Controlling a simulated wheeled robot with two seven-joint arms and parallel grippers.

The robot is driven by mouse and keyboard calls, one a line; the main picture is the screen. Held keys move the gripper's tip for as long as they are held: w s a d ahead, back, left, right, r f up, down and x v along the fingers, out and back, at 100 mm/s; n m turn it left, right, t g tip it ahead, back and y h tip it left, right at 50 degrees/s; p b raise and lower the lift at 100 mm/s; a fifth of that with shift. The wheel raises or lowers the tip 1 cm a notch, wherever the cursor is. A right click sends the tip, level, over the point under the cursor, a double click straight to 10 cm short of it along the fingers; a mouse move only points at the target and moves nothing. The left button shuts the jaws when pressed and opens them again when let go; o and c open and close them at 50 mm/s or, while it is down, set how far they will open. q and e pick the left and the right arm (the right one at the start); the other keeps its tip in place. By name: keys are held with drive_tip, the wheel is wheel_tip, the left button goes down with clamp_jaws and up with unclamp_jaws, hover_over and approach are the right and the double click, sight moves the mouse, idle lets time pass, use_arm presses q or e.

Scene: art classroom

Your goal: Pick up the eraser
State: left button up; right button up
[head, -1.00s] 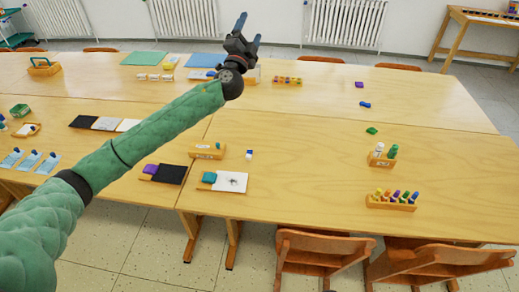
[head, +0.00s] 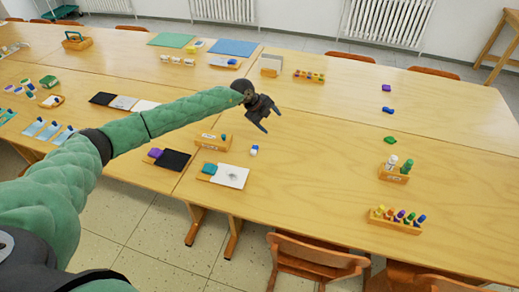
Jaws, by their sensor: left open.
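A small white and blue block, which looks like the eraser (head: 254,151), lies on the wooden table (head: 310,190) near the middle of the head view. My left gripper (head: 270,122) is open and empty, just behind and slightly right of the block in the picture. Its fingers point down toward the table and are apart from the block. My right gripper is not in view.
A wooden holder (head: 212,142) and a white sheet with a teal block (head: 207,169) are left of the eraser. Racks with bottles (head: 395,174) and colored pegs (head: 396,221) stand at right. Chairs (head: 310,257) line the front edge.

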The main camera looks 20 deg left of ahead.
sight(254, 149)
use_arm(q)
drive_tip(key=s+a+f+n+g+y, duration=0.1)
drive_tip(key=s+a+f+n+y, duration=0.1)
drive_tip(key=n, duration=0.1)
drive_tip(key=s+a+f+n+g+y+p, duration=0.1)
drive_tip(key=s+a+f+n+g+y, duration=0.1)
drive_tip(key=s+a+f+n, duration=0.1)
drive_tip(key=shift+s+a+f+g, duration=0.15)
drive_tip(key=shift+s+a+g, duration=0.1)
drive_tip(key=shift+a+g, duration=0.1)
drive_tip(key=shift+f+p, duration=0.4)
drive_tip(key=shift+p, duration=0.05)
drive_tip(key=f, duration=0.1)
drive_tip(key=f+p, duration=0.2)
drive_tip(key=shift+s+d+f, duration=0.15)
drive_tip(key=shift+d+f, duration=0.15)
drive_tip(key=shift+f, duration=0.45)
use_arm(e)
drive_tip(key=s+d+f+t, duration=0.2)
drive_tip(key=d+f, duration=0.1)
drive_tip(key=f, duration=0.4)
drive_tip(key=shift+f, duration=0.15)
use_arm(q)
drive_tip(key=shift+c, duration=0.4)
drive_tip(key=c, duration=1)
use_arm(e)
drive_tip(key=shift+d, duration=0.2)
